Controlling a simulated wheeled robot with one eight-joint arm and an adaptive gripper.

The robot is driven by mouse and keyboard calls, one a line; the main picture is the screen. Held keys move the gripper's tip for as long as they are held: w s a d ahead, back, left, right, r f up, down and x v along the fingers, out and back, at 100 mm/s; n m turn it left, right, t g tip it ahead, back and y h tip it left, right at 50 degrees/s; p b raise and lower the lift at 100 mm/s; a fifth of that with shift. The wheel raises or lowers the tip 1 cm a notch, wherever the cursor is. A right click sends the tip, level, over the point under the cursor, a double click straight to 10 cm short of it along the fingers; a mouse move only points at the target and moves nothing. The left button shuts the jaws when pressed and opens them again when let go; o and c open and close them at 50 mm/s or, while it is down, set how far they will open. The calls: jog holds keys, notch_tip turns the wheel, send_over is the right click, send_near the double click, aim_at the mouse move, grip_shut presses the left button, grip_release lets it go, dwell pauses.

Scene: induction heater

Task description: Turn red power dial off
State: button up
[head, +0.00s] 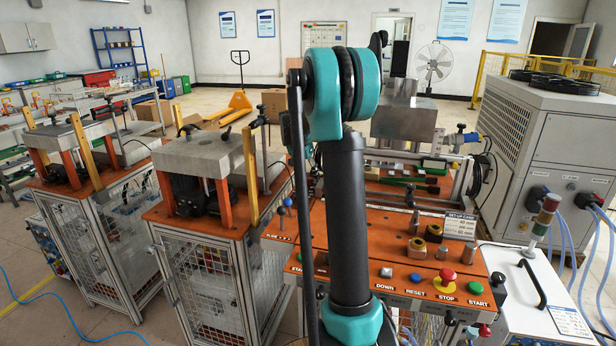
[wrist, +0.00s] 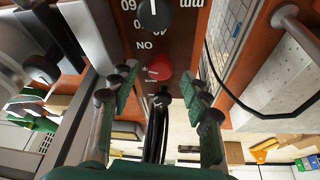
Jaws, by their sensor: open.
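The red dial (wrist: 159,68) shows in the wrist view on a dark brown panel, just above the middle of the picture. Small text sits on its left, too small to read. A black knob with a white pointer line (wrist: 154,12) is above it, with "NO" printed between them. My gripper (wrist: 163,92) is open, its green-padded fingers to the lower left and lower right of the red dial. Nothing is between the pads in a grip. Whether the fingers are level with the dial in depth I cannot tell. In the head view my arm hides the gripper, and I cannot make out this dial.
A small dark knob (wrist: 161,98) and black cables (wrist: 157,135) lie below the dial in the wrist view. In the head view, an orange control panel (head: 400,263) carries several buttons, including a red stop button (head: 447,275). A white cabinet (head: 545,300) stands on its right.

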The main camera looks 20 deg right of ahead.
jog(key=shift+w+d+f, duration=0.1)
jog(key=shift+d+f, duration=0.05)
jog(key=shift+f, duration=0.4)
grip_shut()
jog(key=shift+n, duration=0.3)
jog(key=n+t+y, duration=0.1)
jog(key=n, duration=0.2)
jog(key=shift+d, duration=0.2)
jog(key=n+y, duration=0.1)
jog(key=n, duration=0.1)
jog(key=n+y, duration=0.1)
jog(key=n, duration=0.2)
jog(key=shift+d+t, duration=0.1)
jog(key=shift+t, duration=0.3)
